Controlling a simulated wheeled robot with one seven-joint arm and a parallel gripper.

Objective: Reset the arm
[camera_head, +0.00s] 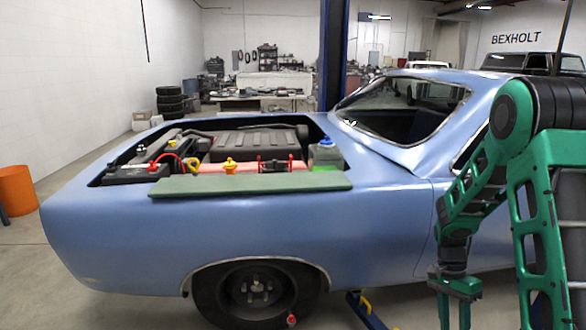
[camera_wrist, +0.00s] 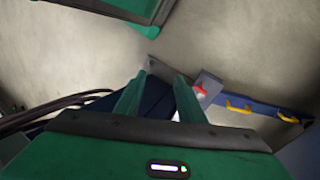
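My green gripper (camera_head: 454,315) hangs pointing down at the lower right of the head view, beside the blue car (camera_head: 370,235). In the wrist view my gripper (camera_wrist: 160,80) shows two green fingers spread apart with nothing held between them. The green arm is bent, with its forearm in front of the car's door area. The fingertips are cut close to the bottom edge of the head view.
The car's open bay holds an engine, a battery (camera_head: 138,173) and colored caps. A green mat (camera_head: 250,185) lies on the near fender. A blue lift arm (camera_head: 365,310) with yellow parts is low by the wheel. An orange bin (camera_head: 17,190) stands far left.

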